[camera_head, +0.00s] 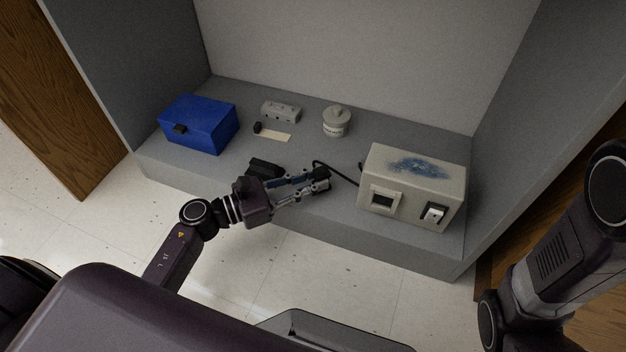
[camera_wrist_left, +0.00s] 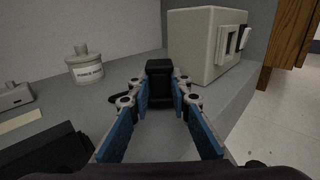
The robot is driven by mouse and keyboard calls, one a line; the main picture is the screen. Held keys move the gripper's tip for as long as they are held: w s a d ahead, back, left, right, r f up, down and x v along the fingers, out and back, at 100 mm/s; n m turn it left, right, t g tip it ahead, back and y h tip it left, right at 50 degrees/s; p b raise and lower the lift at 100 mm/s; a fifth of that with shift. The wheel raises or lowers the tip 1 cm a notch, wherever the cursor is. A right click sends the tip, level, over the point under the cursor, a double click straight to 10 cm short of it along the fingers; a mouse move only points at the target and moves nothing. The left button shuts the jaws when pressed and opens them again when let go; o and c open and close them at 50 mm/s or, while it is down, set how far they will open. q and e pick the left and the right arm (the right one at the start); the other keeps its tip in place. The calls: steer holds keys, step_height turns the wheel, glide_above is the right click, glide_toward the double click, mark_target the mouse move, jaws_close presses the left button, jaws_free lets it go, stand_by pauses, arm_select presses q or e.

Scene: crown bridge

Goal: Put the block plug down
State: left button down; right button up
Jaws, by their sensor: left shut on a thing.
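My left gripper (camera_head: 318,181) reaches over the grey shelf from the left and is shut on the black block plug (camera_wrist_left: 159,72). The plug sits between the fingertips in the left wrist view, and its lower part is hidden by the fingers. A black cable (camera_head: 338,170) runs from the fingertips to the cream box (camera_head: 412,180) with the dark window and switch. I cannot tell whether the plug touches the shelf. Of my right arm, only links show at the right of the head view; its gripper is out of view.
A black block-shaped object (camera_head: 265,168) lies behind my left gripper. A blue box (camera_head: 198,123), a small grey device (camera_head: 281,111), a tan strip with a black end (camera_head: 274,135) and a lidded white jar (camera_head: 337,121) stand farther back on the shelf (camera_head: 315,227). Its front edge is clear.

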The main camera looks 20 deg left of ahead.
arm_select(q)
steer(key=shift+f, duration=0.35)
steer(key=c, duration=1.8)
jaws_free()
steer(key=shift+o, duration=0.2)
steer(key=shift+r, duration=0.3)
steer(key=shift+s+a+r+p, duration=0.15)
steer(key=shift+s+r+p, duration=0.05)
steer(key=shift+r+p, duration=0.1)
steer(key=p+v, duration=0.4)
steer(key=v, duration=0.7)
steer(key=shift+s+a+f, duration=0.15)
steer(key=shift+s+a, duration=0.05)
steer(key=shift+s, duration=0.1)
